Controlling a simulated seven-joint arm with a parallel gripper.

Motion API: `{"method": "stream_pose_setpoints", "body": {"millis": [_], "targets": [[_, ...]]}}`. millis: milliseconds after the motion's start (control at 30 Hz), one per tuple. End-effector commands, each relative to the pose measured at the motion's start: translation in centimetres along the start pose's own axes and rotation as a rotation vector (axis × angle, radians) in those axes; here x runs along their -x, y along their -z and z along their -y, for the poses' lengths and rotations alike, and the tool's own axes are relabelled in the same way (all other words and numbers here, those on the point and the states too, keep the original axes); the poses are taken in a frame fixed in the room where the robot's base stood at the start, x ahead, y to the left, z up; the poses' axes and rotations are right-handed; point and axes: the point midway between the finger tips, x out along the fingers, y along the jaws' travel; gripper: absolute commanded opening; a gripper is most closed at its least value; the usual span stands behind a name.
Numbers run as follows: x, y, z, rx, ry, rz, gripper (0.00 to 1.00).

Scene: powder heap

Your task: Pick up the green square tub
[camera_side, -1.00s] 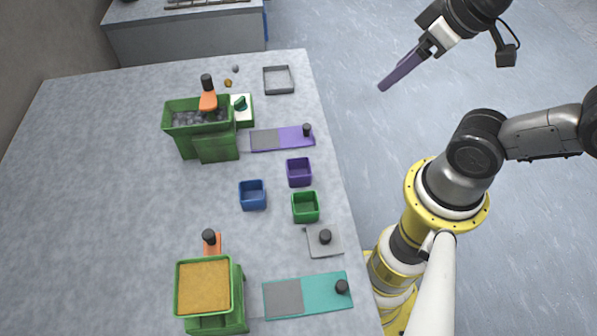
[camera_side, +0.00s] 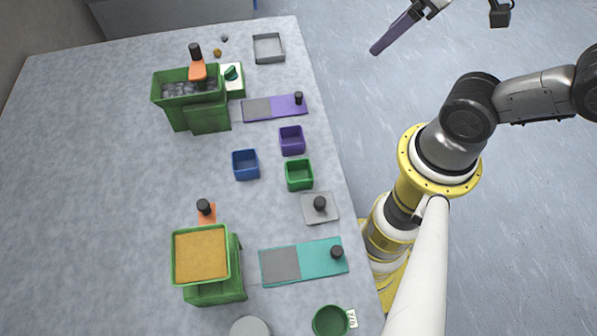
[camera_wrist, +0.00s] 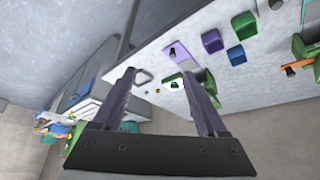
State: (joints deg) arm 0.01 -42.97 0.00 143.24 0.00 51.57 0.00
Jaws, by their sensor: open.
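The green square tub (camera_side: 299,175) stands on the table near its right edge, open at the top, with a dark inside. In the wrist view it is a small green box (camera_wrist: 244,25) near the top. My gripper (camera_wrist: 157,72) is open and empty, with its two purple fingers apart.
A purple tub (camera_side: 292,140) and a blue tub (camera_side: 245,165) stand close to the green one. A grey lidded plate (camera_side: 320,207) lies just below it. Larger green bins (camera_side: 215,285) hold powder and grey lumps. The table's left side is clear.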

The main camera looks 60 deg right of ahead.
Motion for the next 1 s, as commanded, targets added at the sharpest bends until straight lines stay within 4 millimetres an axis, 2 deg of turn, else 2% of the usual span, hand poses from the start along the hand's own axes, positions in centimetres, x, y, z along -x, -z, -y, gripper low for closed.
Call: {"method": "stream_pose_setpoints", "body": {"millis": [233,267,367,700,867,1000], "targets": [[0.0,0.0,0.0,0.000,0.000,0.000,0.75],[0.0,0.0,0.0,0.000,0.000,0.000,0.77],[0.0,0.0,0.0,0.000,0.000,0.000,0.95],[0.0,0.0,0.0,0.022,0.000,0.000,0.95],[0.3,0.1,0.0,0.210,0.000,0.002,0.95],[0.7,1.6,0.3,0.532,0.013,0.017,0.95]]}}
